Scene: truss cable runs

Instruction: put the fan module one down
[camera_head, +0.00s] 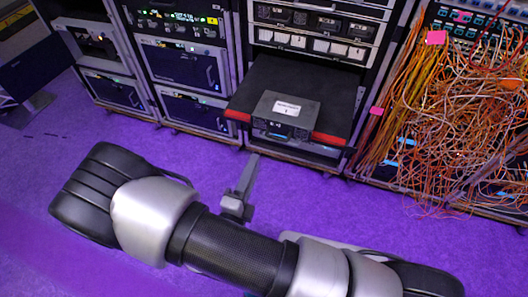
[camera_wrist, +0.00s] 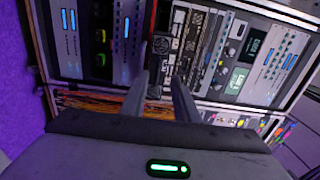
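The fan module (camera_head: 287,112) is a dark grey box with a white label whose number looks like 1. It sits on a black pulled-out shelf (camera_head: 262,80) with red front corners, in the middle rack. My gripper (camera_head: 249,172) is apart from it, in front of the rack and lower in the head view. In the wrist view my gripper (camera_wrist: 160,80) has its two fingers spread, with nothing held between them.
Racks with lit panels (camera_head: 185,62) stand to the left of the shelf. A dense tangle of orange cables (camera_head: 455,110) hangs at the right. The purple floor (camera_head: 225,145) before the racks looks clear. The wrist view shows rack panels (camera_wrist: 210,50) beyond the fingers.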

